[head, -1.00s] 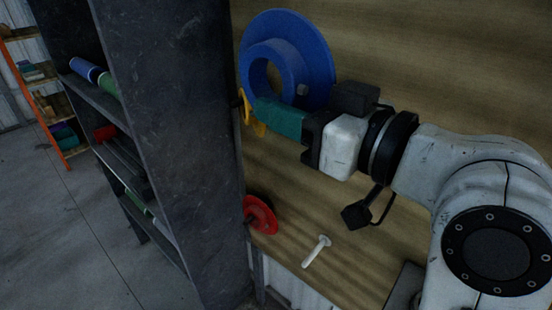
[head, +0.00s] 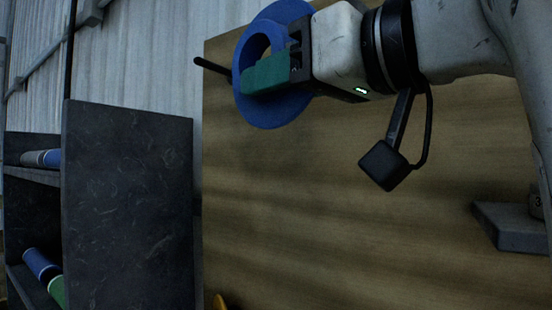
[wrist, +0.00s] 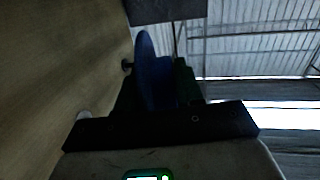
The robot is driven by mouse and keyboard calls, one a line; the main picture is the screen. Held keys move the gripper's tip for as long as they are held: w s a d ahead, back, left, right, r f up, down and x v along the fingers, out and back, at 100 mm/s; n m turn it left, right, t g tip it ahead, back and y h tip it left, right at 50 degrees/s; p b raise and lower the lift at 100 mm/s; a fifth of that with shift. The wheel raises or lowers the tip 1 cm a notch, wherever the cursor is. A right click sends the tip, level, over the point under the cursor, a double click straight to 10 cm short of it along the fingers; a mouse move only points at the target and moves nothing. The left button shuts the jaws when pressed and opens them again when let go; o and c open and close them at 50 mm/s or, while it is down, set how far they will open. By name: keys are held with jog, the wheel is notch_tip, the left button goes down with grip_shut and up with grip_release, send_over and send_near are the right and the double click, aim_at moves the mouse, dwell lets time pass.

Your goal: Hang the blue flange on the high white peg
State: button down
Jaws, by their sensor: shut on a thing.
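My gripper (head: 262,78), with green fingers, is shut on the blue flange (head: 268,112) near the top of the head view. The flange is a wide disc with a raised ring and a central hole, held in front of the wooden board. In the wrist view the flange (wrist: 153,65) stands edge-on between the fingers. No white peg shows clearly in the head view; the arm and flange cover part of the board. A pale rounded thing (wrist: 84,115) at the board in the wrist view may be a white peg; I cannot tell.
A black peg (head: 212,68) sticks out left of the flange. A second dark knobbed peg (wrist: 127,66) shows in the wrist view. A yellow piece (head: 218,302) shows at the bottom edge. A dark shelf (head: 127,210) with rolls stands left.

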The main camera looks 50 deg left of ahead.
aim_at(272, 13)
jog(key=shift+m+t, duration=0.3)
jog(key=shift+t, duration=0.2)
jog(key=r, duration=0.5)
jog(key=d+r+p, duration=0.1)
jog(key=r, duration=0.1)
jog(key=shift+s+r, duration=0.2)
jog(key=shift+s, duration=0.2)
jog(key=w+a+f+p, duration=0.1)
jog(key=w+a+p, duration=0.2)
jog(key=w, duration=0.9)
jog(key=shift+f+p, duration=0.25)
jog(key=shift+p, duration=0.45)
jog(key=shift+w, duration=0.2)
dwell(0.5)
